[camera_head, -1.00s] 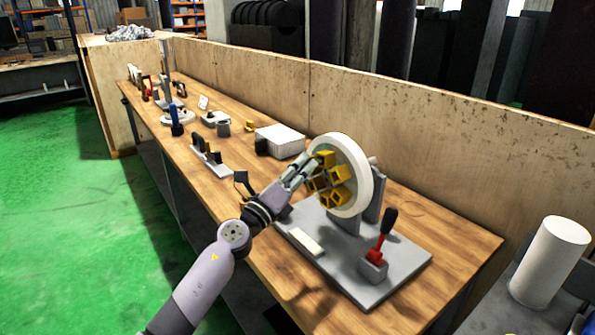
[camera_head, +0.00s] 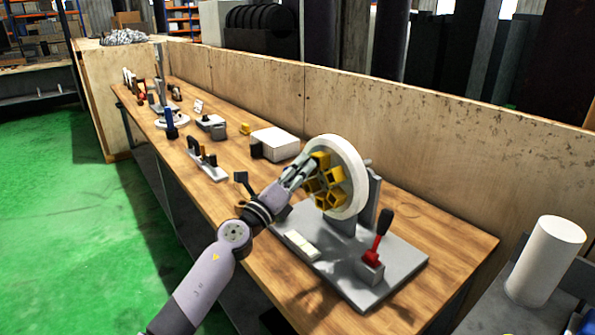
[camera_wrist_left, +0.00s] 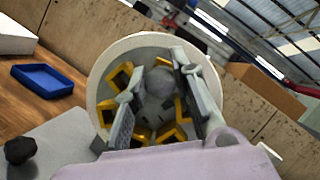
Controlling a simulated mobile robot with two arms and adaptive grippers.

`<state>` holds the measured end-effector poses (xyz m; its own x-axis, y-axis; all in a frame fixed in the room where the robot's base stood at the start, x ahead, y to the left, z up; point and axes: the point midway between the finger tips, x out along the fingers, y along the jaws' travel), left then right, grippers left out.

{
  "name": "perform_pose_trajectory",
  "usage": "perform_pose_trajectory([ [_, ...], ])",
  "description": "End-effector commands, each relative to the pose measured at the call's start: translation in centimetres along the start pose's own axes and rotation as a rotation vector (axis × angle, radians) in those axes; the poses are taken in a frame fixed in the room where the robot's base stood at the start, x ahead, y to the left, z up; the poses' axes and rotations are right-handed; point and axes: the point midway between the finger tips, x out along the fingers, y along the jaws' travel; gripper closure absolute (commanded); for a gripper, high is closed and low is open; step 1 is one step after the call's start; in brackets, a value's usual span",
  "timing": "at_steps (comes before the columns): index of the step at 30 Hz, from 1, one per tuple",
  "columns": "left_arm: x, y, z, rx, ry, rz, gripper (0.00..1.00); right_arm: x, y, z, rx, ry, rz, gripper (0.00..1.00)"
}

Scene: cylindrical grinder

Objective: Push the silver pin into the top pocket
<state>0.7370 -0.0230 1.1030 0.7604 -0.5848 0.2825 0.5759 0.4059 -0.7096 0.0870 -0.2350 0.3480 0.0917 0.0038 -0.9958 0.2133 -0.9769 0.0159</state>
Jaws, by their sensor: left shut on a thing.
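A round wheel with a thick white rim (camera_head: 352,152) stands upright on a grey base plate, with several yellow pockets on its grey face. The top pocket (camera_head: 321,161) is at my fingertips in the head view. My left gripper (camera_head: 301,172) is at the wheel's front face. In the left wrist view, the gripper (camera_wrist_left: 157,78) has a finger on each side of a round grey shape (camera_wrist_left: 160,83), which looks like the silver pin seen end-on. The gripper is shut on it. How deep the pin sits is hidden. My right gripper is not in view.
A lever with a red base and black handle (camera_head: 378,238) stands on the base plate's (camera_head: 385,290) right side. A white block (camera_head: 302,245) lies in front of the wheel. A grey-white box (camera_head: 276,142) is behind. A wooden wall (camera_head: 440,130) runs along the back.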

Motion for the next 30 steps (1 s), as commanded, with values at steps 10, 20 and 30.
perform_pose_trajectory([
  [10,0.67,-0.04,-0.26,0.001,-0.001,-0.001,1.00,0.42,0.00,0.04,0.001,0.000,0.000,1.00],
  [20,1.08,-0.08,-0.43,0.001,0.000,-0.001,1.00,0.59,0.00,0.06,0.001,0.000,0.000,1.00],
  [30,1.06,-0.04,-0.43,0.001,0.000,-0.001,0.58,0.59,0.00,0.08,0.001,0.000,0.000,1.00],
])
